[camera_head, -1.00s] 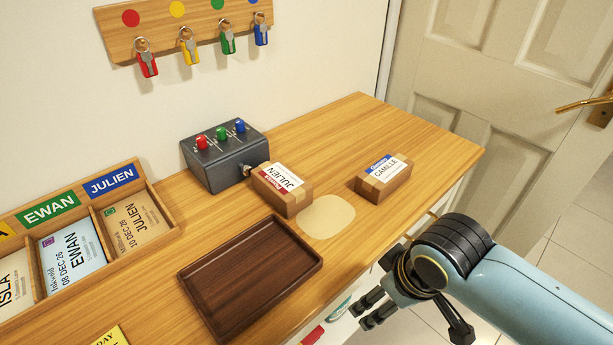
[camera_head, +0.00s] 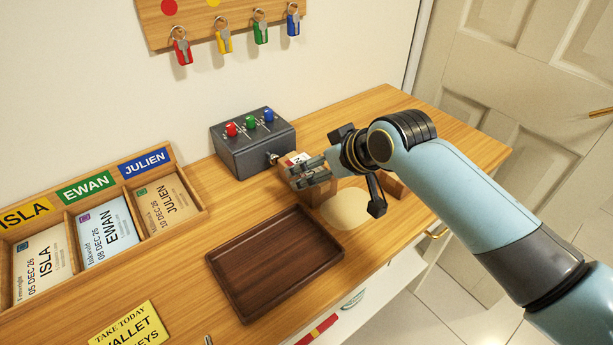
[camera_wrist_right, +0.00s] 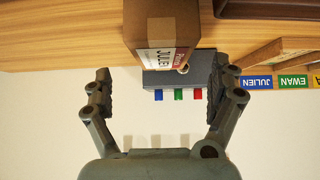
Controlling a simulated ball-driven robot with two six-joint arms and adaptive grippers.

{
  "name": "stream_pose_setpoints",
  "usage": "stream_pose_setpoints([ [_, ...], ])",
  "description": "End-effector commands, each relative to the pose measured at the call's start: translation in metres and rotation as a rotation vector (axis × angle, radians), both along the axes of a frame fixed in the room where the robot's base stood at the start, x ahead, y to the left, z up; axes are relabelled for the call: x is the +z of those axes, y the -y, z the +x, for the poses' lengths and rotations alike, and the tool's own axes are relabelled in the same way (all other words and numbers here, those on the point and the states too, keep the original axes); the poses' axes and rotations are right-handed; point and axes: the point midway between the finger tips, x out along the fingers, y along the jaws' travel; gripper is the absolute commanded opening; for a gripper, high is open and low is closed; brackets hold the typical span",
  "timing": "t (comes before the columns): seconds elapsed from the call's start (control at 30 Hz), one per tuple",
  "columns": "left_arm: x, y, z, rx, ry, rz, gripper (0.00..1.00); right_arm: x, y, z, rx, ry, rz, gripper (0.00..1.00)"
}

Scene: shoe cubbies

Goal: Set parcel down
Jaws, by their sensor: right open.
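The brown parcel labelled JULIEN (camera_head: 291,160) rests on the wooden desktop beside the grey switch box, partly hidden behind my right gripper (camera_head: 311,174). In the right wrist view the parcel (camera_wrist_right: 160,28) lies ahead of the right gripper (camera_wrist_right: 160,88), roughly centred between its spread, empty fingers. The second parcel, labelled CAMILLE earlier, is mostly hidden behind my right arm; only a brown edge (camera_head: 395,186) shows. A pale round patch (camera_head: 347,211) is on the desktop in front of the JULIEN parcel. My left gripper is not in view.
The grey box (camera_head: 250,152) with red, green and blue switches stands behind the JULIEN parcel. An empty dark tray (camera_head: 273,307) lies in front. A letter sorter (camera_head: 192,187) is at left, and keys hang on a wall rack (camera_head: 230,12). The desktop's far right is clear.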

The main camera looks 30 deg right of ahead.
Motion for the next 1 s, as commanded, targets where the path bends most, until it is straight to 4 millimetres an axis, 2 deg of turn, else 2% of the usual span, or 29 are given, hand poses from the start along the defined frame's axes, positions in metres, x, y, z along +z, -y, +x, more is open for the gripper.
stream_pose_setpoints([
  [0.17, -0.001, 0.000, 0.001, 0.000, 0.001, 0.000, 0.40, -0.011, -0.002, 0.009, -0.001, -0.002, 0.000, 0.92],
  [0.43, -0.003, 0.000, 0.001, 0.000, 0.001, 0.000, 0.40, -0.043, -0.008, 0.034, -0.001, -0.002, -0.001, 0.92],
  [0.73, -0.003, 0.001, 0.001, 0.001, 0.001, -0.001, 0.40, -0.047, -0.009, 0.038, 0.000, -0.001, -0.002, 0.92],
  [1.0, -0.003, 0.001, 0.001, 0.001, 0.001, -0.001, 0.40, -0.047, -0.009, 0.037, 0.000, -0.001, -0.002, 0.58],
])
